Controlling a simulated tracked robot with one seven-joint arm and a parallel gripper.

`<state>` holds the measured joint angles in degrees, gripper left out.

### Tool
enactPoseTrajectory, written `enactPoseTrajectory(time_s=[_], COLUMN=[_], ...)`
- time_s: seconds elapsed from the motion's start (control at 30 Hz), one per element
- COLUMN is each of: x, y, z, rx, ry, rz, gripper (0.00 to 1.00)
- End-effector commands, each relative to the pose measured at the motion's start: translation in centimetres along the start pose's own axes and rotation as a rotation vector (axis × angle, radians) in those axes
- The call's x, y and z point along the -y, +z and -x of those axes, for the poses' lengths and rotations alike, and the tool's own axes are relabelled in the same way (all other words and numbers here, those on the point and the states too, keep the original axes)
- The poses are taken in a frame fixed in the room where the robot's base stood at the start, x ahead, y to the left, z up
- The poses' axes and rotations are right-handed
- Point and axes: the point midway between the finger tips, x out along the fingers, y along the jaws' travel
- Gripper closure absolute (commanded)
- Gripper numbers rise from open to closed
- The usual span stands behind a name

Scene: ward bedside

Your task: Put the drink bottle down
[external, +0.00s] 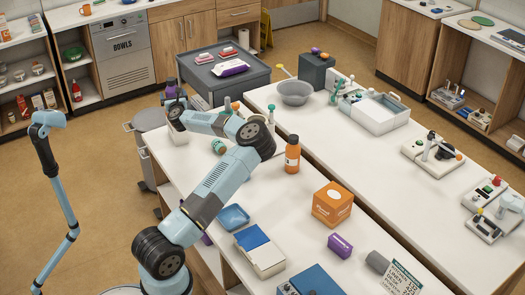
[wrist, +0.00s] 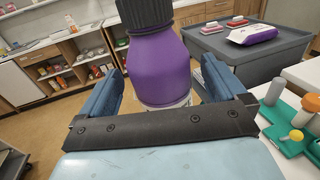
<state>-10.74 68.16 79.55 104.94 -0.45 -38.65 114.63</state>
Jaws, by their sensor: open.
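A purple bottle (wrist: 160,62) with a dark ribbed cap stands between the fingers of my gripper (wrist: 158,88) in the wrist view. The fingers are open, one on each side, with a gap beside the bottle. Its lower part is hidden behind the gripper body. In the external view, the purple bottle (external: 171,92) shows only in small part at my gripper (external: 175,110), over the far left corner of the white table (external: 200,165). I cannot clearly see what is under its base.
An orange bottle (external: 292,155) and an orange box (external: 332,204) stand on the table. A grey cart (external: 213,82) with packs is behind.

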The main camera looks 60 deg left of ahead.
Motion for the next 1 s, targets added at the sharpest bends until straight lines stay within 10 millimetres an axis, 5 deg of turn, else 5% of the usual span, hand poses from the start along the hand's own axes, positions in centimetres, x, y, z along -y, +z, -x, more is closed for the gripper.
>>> enactPoseTrajectory(time_s=[0.4,1.0], x=[0.1,-0.5], y=[-0.1,-0.6], z=[7.2,8.7], rx=[-0.001,-0.027], ry=[-0.001,0.024], rz=[-0.001,0.077], gripper=[0.02,0.02])
